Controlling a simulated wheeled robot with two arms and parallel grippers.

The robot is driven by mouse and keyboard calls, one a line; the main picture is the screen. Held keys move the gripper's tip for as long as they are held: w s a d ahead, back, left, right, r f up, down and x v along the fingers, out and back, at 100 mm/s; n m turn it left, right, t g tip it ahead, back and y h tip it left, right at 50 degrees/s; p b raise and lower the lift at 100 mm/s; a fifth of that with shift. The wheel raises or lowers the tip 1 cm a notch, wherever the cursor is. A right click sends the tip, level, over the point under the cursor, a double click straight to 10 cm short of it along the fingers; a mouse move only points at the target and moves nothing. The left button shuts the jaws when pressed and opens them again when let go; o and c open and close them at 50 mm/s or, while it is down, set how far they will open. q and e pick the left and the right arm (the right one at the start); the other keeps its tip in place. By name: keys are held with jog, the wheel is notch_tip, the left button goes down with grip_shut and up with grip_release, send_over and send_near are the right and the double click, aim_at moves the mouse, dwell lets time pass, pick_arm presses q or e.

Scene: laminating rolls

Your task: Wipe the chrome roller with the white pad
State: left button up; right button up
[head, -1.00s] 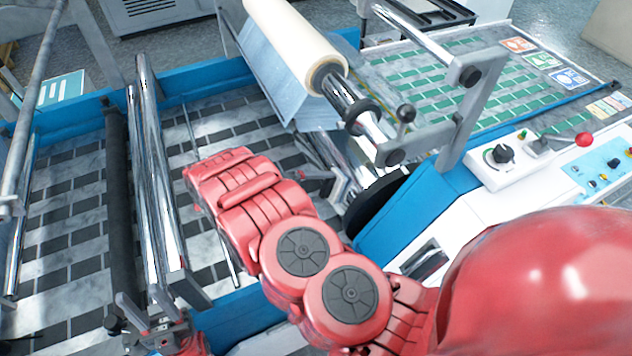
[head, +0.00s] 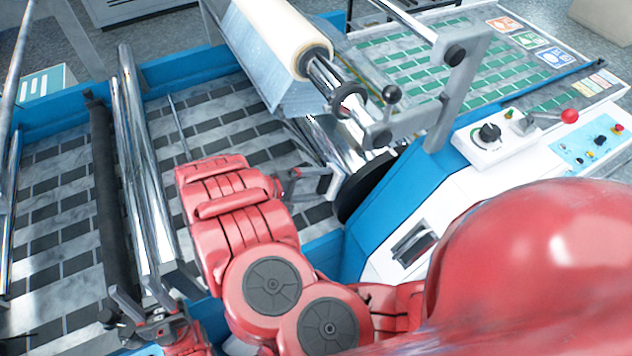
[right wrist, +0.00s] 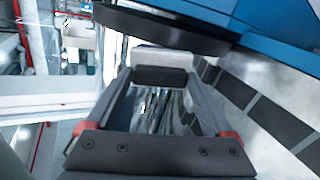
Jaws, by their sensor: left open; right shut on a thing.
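The chrome roller (head: 342,142) lies under the film roll, its near end by a black disc; I take this as the task's roller, as other chrome rollers stand at the left. My right gripper (head: 318,183) is beside its near end, shut on the white pad (head: 336,182). In the right wrist view the pad (right wrist: 160,58) is a pale block with a dark face between the two fingers (right wrist: 162,90). I cannot tell whether it touches the roller. My left gripper (head: 140,302) is open and empty near the lower ends of the left rollers.
A white film roll (head: 275,35) hangs above the chrome roller. The pair of chrome rollers (head: 145,180) and a dark roller (head: 112,190) stand at the left.

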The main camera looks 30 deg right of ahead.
jog(key=w+b, duration=0.4)
jog(key=w, duration=0.1)
jog(key=w+b, duration=0.2)
jog(key=w, duration=0.1)
jog(key=shift+f, duration=0.3)
jog(key=w+b, duration=0.2)
jog(key=b, duration=0.1)
jog(key=shift+w+a+b, duration=0.1)
jog(key=shift+w+b, duration=0.2)
jog(key=shift+w, duration=0.05)
jog(key=shift+w+a+r+b, duration=0.1)
jog(key=shift+w+r+b, duration=0.15)
jog(key=shift+w+b, duration=0.4)
